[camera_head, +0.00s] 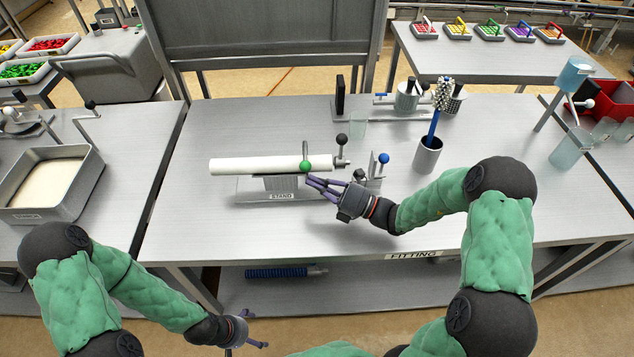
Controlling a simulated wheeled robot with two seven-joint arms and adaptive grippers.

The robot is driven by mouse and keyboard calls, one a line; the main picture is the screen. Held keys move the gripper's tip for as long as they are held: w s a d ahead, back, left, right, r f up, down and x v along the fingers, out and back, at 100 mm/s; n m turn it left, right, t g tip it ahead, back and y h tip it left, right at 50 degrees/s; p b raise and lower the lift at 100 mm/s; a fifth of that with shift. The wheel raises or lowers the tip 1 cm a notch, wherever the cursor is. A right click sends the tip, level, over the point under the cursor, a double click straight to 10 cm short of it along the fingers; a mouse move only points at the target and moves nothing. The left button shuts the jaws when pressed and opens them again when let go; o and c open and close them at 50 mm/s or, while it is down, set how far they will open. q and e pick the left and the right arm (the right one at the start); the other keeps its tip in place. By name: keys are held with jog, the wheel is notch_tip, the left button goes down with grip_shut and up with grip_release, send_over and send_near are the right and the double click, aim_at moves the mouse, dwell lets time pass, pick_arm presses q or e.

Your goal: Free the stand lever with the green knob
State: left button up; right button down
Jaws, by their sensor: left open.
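The stand (283,197) sits on the fitting table and bears a long white tube (255,165). The stand lever (304,149) is a thin upright rod at the tube's right end, with a green knob (305,166) in front of the tube. My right gripper (309,184) has its purple fingertips just below and right of the green knob. I cannot tell whether they touch it or how far they are closed. My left gripper (255,328) is open and empty, low in front of the table, away from the stand.
A black-knobbed lever (341,140) and a blue-knobbed lever (384,158) stand close right of the tube. A grey cup (428,155) with a brush (436,118) is further right. A clear glass (358,131) stands behind. The table's left front is bare.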

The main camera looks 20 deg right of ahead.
jog(key=shift+w+d+r+m+h+p, duration=0.1)
jog(key=shift+r+m+h+p, duration=0.7)
jog(key=shift+p, duration=2.15)
jog(key=shift+w+r+m+h+p, duration=0.15)
jog(key=shift+r+m+p, duration=1.25)
jog(key=shift+p, duration=1.5)
jog(key=shift+w+d+r+m+h+p, duration=0.1)
jog(key=shift+r+m+h+p, duration=0.35)
jog(key=shift+p, duration=0.7)
jog(key=shift+w+r+m+p, duration=0.15)
jog(key=shift+r+p, duration=0.5)
jog(key=shift+p, duration=0.5)
jog(key=shift+w+d+r+m+g+h+p, duration=0.15)
jog(key=shift+r+m+p, duration=0.15)
jog(key=shift+p, duration=0.5)
jog(key=shift+w+a+r+m+g+h+p, duration=0.15)
jog(key=shift+r+m+g+p, duration=0.2)
jog(key=shift+p, duration=0.45)
jog(key=shift+w+d+r+m+p, duration=0.15)
jog(key=shift+r+p, duration=0.25)
jog(key=shift+p, duration=0.4)
